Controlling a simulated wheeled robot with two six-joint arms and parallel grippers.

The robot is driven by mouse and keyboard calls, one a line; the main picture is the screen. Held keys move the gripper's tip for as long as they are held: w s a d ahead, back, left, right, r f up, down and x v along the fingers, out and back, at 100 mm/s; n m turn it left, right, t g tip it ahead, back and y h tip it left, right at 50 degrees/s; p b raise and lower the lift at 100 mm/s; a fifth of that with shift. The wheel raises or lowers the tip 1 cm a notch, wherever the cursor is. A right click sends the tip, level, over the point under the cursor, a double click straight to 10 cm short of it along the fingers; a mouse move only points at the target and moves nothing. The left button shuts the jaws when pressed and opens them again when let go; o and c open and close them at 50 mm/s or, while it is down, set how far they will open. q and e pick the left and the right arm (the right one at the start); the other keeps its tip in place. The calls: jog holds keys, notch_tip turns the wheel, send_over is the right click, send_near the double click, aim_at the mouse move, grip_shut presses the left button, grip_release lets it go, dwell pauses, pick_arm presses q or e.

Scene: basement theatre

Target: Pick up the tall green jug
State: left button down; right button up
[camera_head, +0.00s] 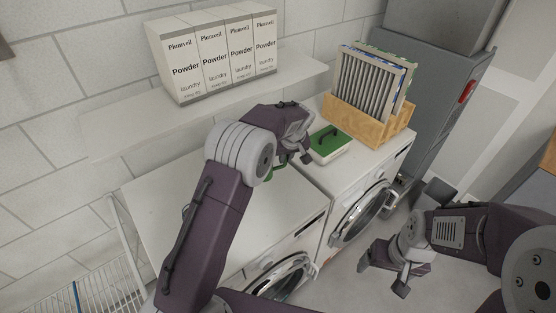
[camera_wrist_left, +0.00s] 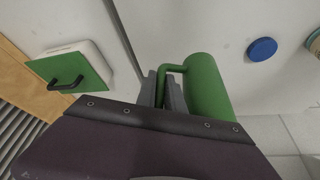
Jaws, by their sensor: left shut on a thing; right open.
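The tall green jug (camera_wrist_left: 208,90) stands out in the left wrist view as a green cylinder with a bent handle on its left side. My left gripper (camera_wrist_left: 172,88) is shut on that handle, one finger on each side of it. In the head view my left gripper (camera_head: 292,157) is over the white washer tops, and only a small green part of the jug (camera_head: 279,172) shows beneath it. The wrist hides the rest, and I cannot tell whether the jug touches the surface. My right gripper (camera_head: 383,273) is open and empty, low in front of the machines.
A green-lidded white box (camera_head: 331,143) with a dark handle sits just right of my left gripper. Behind it stands a wooden rack (camera_head: 352,121) with filter panels. A blue disc (camera_wrist_left: 262,50) lies near the jug.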

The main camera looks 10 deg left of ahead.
pick_arm(q)
jog(key=s+d+r, duration=0.1)
jog(key=d+r, duration=0.3)
jog(key=d, duration=0.3)
jog(key=shift+s+d+r, duration=0.2)
jog(key=shift+d+r, duration=0.15)
jog(key=shift+r, duration=0.05)
